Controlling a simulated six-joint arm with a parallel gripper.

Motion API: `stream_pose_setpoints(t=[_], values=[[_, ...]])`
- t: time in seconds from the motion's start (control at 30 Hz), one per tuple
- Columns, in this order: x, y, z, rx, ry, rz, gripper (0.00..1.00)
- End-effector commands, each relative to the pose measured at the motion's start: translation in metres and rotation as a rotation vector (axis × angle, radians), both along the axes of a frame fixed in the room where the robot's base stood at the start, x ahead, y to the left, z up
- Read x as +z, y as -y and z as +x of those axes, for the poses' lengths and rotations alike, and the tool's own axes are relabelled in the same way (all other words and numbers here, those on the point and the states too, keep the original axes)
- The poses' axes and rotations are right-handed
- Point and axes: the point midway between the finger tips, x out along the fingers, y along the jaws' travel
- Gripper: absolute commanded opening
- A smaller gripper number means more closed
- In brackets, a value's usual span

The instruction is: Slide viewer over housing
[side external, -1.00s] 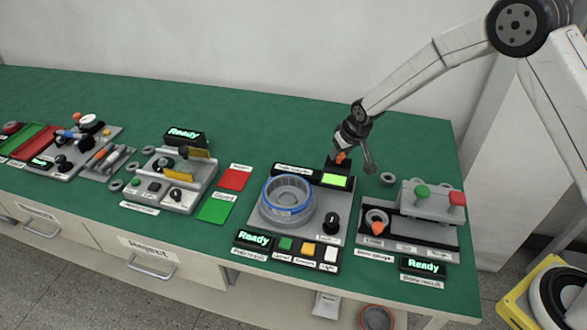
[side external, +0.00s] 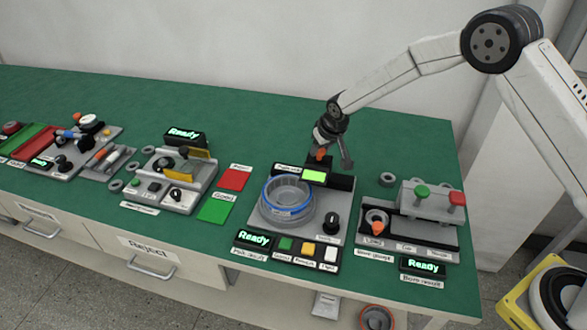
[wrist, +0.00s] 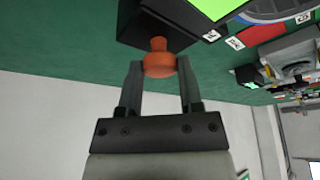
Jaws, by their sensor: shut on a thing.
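The viewer is a black block with a lit green screen (side external: 315,175), at the back edge of the grey station behind the housing. In the wrist view the black viewer body (wrist: 152,28) shows at the top. An orange knob (wrist: 158,58) sticks out from its back. My gripper (side external: 322,154) is shut on this knob; in the wrist view my fingertips (wrist: 160,70) pinch it from both sides. The housing (side external: 287,203) is a grey round cup with a blue ring at its rim, upright on the station. The viewer's screen stands behind the housing and a little to its right.
A black knob (side external: 331,222) stands right of the housing. A display reading Ready (side external: 254,239) and several buttons (side external: 303,250) line the front. The bore gauge station (side external: 410,225) is at right. Red (side external: 234,180) and green (side external: 215,210) pads lie left.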

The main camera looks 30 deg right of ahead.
Motion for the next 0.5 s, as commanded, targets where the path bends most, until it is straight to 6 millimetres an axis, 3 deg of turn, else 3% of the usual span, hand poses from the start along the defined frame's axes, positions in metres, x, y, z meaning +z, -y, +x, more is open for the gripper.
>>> stream_pose_setpoints(t=[0.5], values=[[0.000,-0.038,0.040,0.001,0.006,0.000,0.00]])
